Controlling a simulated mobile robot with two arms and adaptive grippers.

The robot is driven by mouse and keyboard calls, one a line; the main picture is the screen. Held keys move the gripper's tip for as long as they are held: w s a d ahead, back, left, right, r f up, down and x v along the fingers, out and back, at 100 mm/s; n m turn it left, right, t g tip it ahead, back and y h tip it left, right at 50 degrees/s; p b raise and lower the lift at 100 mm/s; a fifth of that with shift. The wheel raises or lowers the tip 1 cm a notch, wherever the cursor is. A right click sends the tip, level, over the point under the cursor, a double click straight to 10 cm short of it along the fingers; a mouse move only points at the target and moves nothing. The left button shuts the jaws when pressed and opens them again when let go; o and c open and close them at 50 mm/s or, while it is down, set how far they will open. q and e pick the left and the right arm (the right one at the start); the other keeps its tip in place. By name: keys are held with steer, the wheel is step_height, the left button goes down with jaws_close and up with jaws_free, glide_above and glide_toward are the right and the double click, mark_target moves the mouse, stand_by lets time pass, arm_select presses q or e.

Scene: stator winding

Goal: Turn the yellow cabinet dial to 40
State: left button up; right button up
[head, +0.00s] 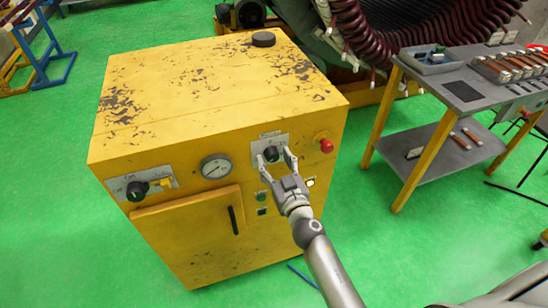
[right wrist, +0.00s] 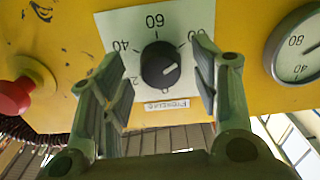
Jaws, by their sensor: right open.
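The yellow cabinet (head: 165,120) stands in the middle of the head view. Its black dial knob (head: 271,154) sits on a light plate high on the front face, and it also shows in the right wrist view (right wrist: 160,65). There the plate carries 40 and 60, with other numbers partly hidden by the fingers. A white mark on the knob points roughly right, away from 40. My right gripper (head: 275,163) is open, with one finger on either side of the knob and gaps between. Whether the fingertips reach past the knob's face is unclear. My left gripper is not in view.
A red button (head: 326,146) stands out right of the dial. A round gauge (head: 215,166) and a second black knob (head: 137,190) are to its left. A cabinet door with a black handle (head: 233,221) is below. A grey tool cart (head: 450,170) stands at right.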

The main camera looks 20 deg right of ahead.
steer(key=shift+w, duration=0.6)
steer(key=c, duration=1)
